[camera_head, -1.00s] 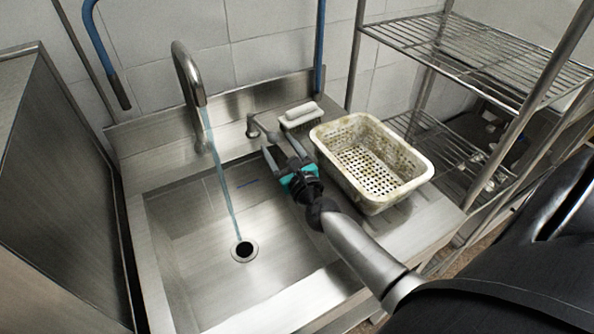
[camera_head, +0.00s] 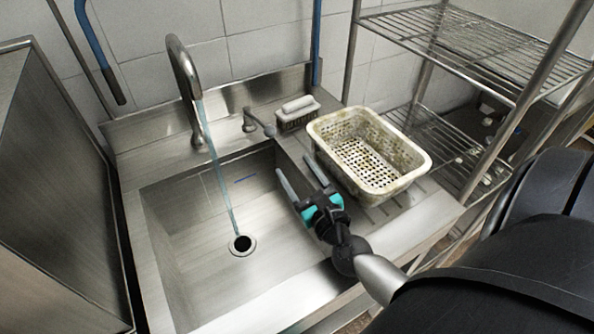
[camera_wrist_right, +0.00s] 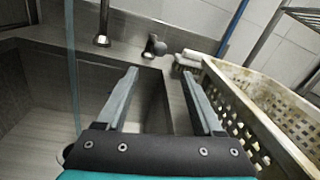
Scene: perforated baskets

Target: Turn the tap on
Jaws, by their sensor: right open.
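The metal tap (camera_head: 184,68) has a curved spout over the sink (camera_head: 217,247), and a stream of water (camera_head: 217,170) falls from it to the drain. The tap handle (camera_head: 259,124) stands on the ledge to the right of the spout. It also shows in the right wrist view (camera_wrist_right: 155,46), ahead of my fingers. My right gripper (camera_head: 298,172) is open and empty over the sink's right edge, clear of the handle and nearer to me. My left gripper is not in view.
A worn white perforated basket (camera_head: 401,181) stands on the counter to the right of my right gripper. A brush (camera_head: 297,114) sits between the handle and the basket. A wire shelf rack (camera_head: 470,45) is at the right.

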